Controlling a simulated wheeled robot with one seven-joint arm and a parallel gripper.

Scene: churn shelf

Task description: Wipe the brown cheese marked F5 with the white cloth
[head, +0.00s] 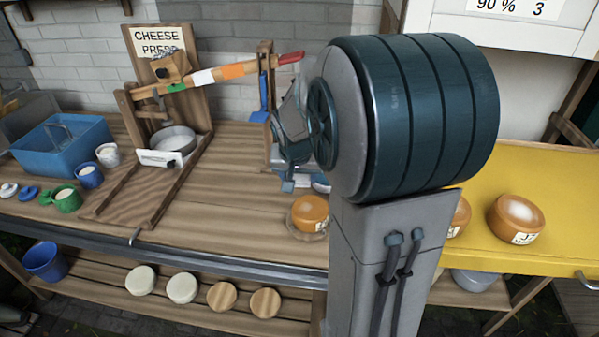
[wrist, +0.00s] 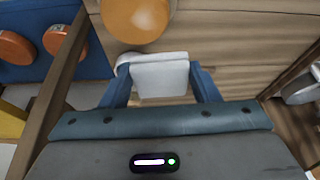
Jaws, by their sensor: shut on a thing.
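My gripper (wrist: 160,82) is shut on a folded white cloth (wrist: 160,75), whose pad shows between the two blue fingers. A round orange-brown cheese (wrist: 137,18) lies just beyond the cloth in the wrist view, with a paler patch on its top; the picture edge cuts it off. A small gap seems to show between cloth and cheese. In the head view an orange-brown cheese (head: 310,212) sits on the wooden bench beside my arm, its label too small to read. I cannot make out F5 on any cheese. My arm hides much of the gripper in the head view.
Two more brown cheeses (head: 517,217) (head: 460,217) stand on a yellow table (head: 560,190) at right; the nearer one has a pale top. A wooden cheese press (head: 172,150), blue tub (head: 62,140) and cups stand at left. Bare bench lies between press and arm.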

